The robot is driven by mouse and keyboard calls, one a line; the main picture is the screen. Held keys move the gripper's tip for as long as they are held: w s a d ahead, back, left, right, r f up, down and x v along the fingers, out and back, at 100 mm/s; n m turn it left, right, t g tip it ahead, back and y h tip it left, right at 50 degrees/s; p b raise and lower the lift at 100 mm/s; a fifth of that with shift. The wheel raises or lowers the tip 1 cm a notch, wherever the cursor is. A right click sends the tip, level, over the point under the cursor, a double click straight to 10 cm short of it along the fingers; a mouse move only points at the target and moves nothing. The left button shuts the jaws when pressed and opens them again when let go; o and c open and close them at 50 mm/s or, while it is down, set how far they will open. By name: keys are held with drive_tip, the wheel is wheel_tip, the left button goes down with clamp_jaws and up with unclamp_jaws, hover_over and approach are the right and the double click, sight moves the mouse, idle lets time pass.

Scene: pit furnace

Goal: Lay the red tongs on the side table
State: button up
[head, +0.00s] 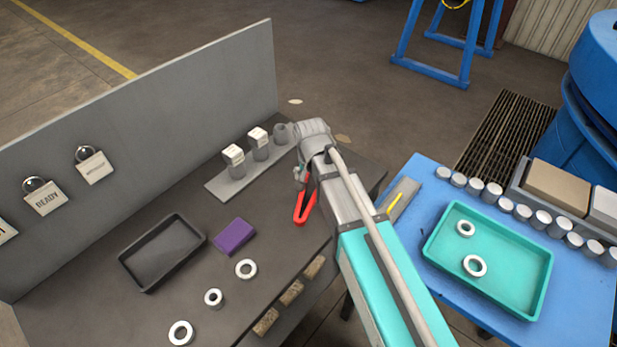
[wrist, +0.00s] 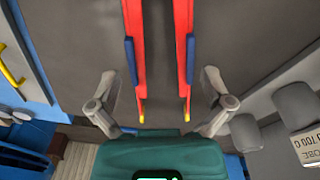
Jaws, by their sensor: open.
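The red tongs (head: 305,208) are at the right part of the dark bench (head: 210,200), seemingly lying on its top. In the wrist view the two red arms of the tongs (wrist: 184,60) run side by side, with blue pads and yellow tips. My gripper (wrist: 160,92) is open, with one finger on each side of the tongs and gaps to both arms. In the head view my gripper (head: 302,174) is partly hidden by my arm. A blue table (head: 420,265), likely the side table, stands to the right of the bench.
The blue table bears a teal tray (head: 433,248) with two rings, a row of grey cylinders (head: 492,193) and a grey plate with a yellow item (head: 395,200). The bench holds a black tray (head: 125,268), a purple block (head: 234,237), several rings and labelled posts (head: 235,162).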

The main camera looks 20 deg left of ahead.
wheel_tip(320, 180, up, 11)
drive_tip(key=s+p, duration=0.1)
drive_tip(key=p, duration=0.9)
drive_tip(key=shift+f, duration=0.2)
idle(0.5)
drive_tip(key=s+d, duration=0.2)
drive_tip(key=d, duration=1.5)
drive_tip(key=s+d+g, duration=0.1)
drive_tip(key=s+d, duration=0.1)
drive_tip(key=d, duration=1.6)
drive_tip(key=shift+c, duration=0.3)
